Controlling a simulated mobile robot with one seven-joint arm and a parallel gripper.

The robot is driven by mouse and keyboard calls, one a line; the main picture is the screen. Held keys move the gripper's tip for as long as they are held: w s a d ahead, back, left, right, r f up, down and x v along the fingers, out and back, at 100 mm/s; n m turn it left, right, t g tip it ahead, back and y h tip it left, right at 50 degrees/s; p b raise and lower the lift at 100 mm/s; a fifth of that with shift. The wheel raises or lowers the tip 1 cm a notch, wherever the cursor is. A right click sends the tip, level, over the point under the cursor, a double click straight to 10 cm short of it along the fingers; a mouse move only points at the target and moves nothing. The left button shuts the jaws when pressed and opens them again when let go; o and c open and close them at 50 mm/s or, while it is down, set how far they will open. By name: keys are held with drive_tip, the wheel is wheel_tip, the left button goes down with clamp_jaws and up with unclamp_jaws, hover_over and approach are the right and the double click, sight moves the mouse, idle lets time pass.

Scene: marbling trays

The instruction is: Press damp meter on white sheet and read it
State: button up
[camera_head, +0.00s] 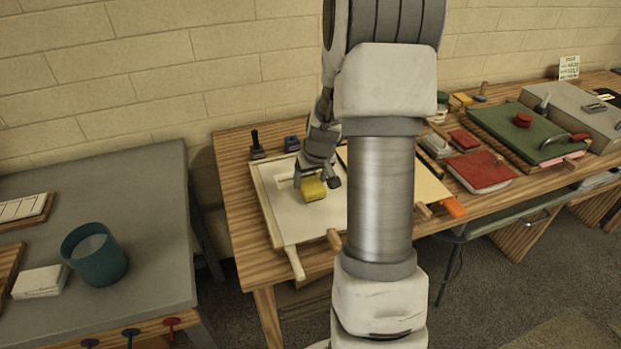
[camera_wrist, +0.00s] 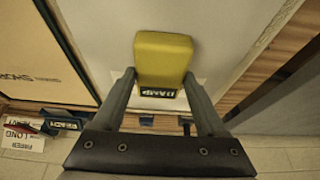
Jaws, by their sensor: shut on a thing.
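The damp meter (camera_head: 313,189) is a yellow block. In the wrist view the damp meter (camera_wrist: 163,58) shows a dark label reading "DAMP", upside down. My gripper (camera_head: 317,181) is shut on it, one finger on each side; in the wrist view my gripper (camera_wrist: 160,78) has its fingers along the meter's near end. Below lies a white sheet (camera_head: 325,214) in a pale-framed tray on the wooden table; the pale surface (camera_wrist: 100,30) fills the wrist view behind the meter. I cannot tell whether the meter touches it. No reading shows.
A dark stamp-like tool (camera_head: 256,146) and a small blue block (camera_head: 291,143) stand behind the tray. Red pads (camera_head: 481,170) and a green board (camera_head: 530,130) lie to the right. A grey table (camera_head: 150,220) with a teal cup (camera_head: 95,255) is at left, across a gap.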

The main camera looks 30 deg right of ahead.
sight(311, 182)
drive_tip(key=shift+r+p, duration=1.95)
drive_tip(key=shift+r, duration=1.55)
